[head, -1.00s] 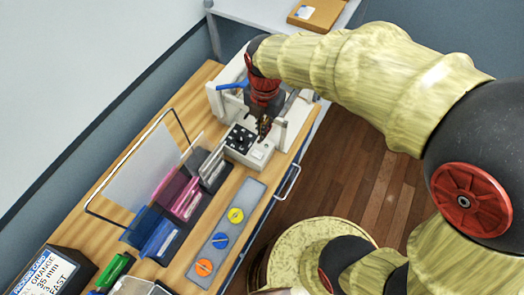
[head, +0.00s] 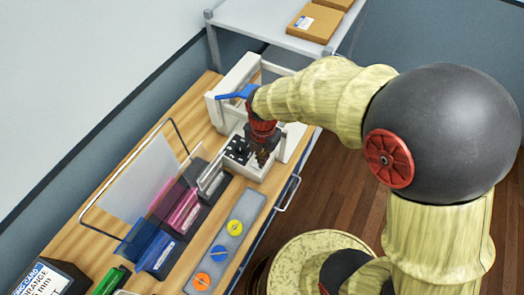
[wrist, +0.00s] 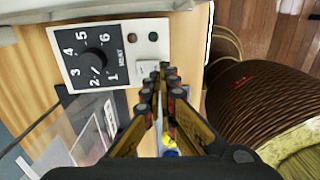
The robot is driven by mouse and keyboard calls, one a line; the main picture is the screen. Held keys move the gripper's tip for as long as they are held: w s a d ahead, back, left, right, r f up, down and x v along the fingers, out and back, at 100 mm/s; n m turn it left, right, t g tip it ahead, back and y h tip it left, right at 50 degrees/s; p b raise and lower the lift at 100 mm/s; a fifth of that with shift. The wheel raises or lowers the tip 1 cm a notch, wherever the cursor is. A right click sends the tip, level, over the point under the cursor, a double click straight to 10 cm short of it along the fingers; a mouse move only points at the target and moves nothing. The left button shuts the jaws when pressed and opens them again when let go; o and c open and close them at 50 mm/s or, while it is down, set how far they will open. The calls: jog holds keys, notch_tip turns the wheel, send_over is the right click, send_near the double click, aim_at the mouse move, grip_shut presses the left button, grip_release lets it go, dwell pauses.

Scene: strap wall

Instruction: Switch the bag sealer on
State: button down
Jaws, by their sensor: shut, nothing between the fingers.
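The white bag sealer (head: 222,112) stands at the far end of the wooden bench, with a blue lever (head: 238,93) on it. Its control panel carries a black dial (wrist: 93,62) numbered 1 to 6, with the pointer near 2. The wrist view also shows two small dark lamps (wrist: 142,37) and a white switch (wrist: 147,67) beside the dial. My gripper (wrist: 164,70) is shut and empty, its fingertips over the panel's right end, close beside the switch. Contact cannot be told. In the head view my gripper (head: 262,163) partly hides the panel.
Pink and blue bins (head: 180,208) and a clear sheet in a black frame (head: 140,185) stand on the bench. A grey strip (head: 227,240) with yellow, blue and orange knobs lies in front. A shelf (head: 265,22) with boxes is behind.

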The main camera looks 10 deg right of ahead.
aim_at(257, 164)
jog(key=shift+f, duration=1.3)
jog(key=shift+f, duration=0.1)
jog(key=shift+s+d+f, duration=0.1)
jog(key=shift+f, duration=0.35)
jog(key=shift+r, duration=0.1)
jog(key=shift+w+a+r, duration=0.4)
jog(key=shift+w+a, duration=0.05)
jog(key=shift+a, duration=0.1)
